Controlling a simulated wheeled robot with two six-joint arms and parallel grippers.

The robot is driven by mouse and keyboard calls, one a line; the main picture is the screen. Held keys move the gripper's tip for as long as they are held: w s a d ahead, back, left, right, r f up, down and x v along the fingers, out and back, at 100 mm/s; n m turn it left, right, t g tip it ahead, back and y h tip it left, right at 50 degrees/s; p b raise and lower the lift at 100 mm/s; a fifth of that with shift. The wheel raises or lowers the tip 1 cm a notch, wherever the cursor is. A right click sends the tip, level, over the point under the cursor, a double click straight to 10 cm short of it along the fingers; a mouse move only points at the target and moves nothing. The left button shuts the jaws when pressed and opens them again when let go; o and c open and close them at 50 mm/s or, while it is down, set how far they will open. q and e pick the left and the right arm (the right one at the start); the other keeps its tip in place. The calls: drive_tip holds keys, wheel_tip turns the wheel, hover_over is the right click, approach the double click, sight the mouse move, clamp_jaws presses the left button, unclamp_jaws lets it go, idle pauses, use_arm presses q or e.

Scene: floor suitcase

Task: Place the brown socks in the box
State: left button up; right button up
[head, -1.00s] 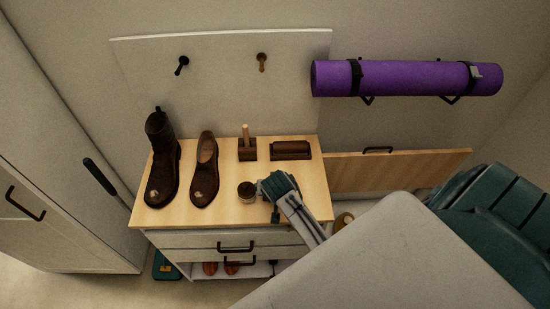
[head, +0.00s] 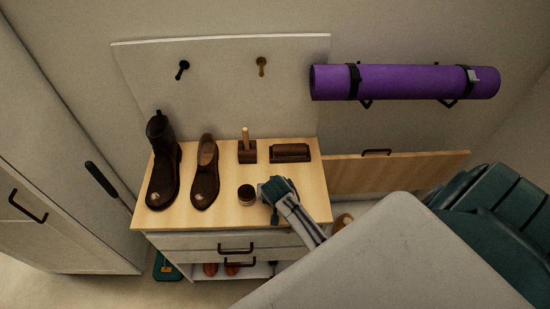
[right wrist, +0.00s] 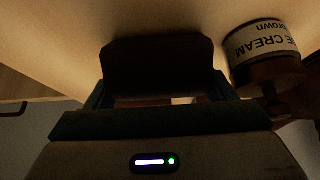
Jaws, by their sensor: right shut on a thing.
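My right gripper (head: 268,191) reaches in from the right, at the cabinet top beside a small dark jar. In the right wrist view its fingers (right wrist: 160,98) are shut on a dark brown thing (right wrist: 155,65), too dark to tell whether it is the brown socks. That thing is hidden by the gripper in the head view. The jar (head: 246,195) stands just left of the gripper; its cream label shows in the right wrist view (right wrist: 265,40). No box can be made out for certain. My left gripper is not in view.
On the wooden cabinet top (head: 225,222) stand a tall dark boot (head: 162,175), a brown shoe (head: 205,180), a wooden-handled brush (head: 247,152) and a dark brush-like block (head: 290,153). A purple rolled mat (head: 410,82) hangs on the wall. Drawers are below.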

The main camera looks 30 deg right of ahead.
drive_tip(key=shift+r+b, duration=0.4)
drive_tip(key=shift+r, duration=0.15)
drive_tip(key=shift+w+r+b, duration=0.1)
drive_tip(key=shift+r+b, duration=0.45)
drive_tip(key=shift+r, duration=0.4)
drive_tip(key=s+a+r+b, duration=0.1)
drive_tip(key=s+b, duration=0.4)
drive_tip(key=s, duration=1.1)
drive_tip(key=shift+a+r, duration=0.4)
drive_tip(key=shift+r, duration=0.15)
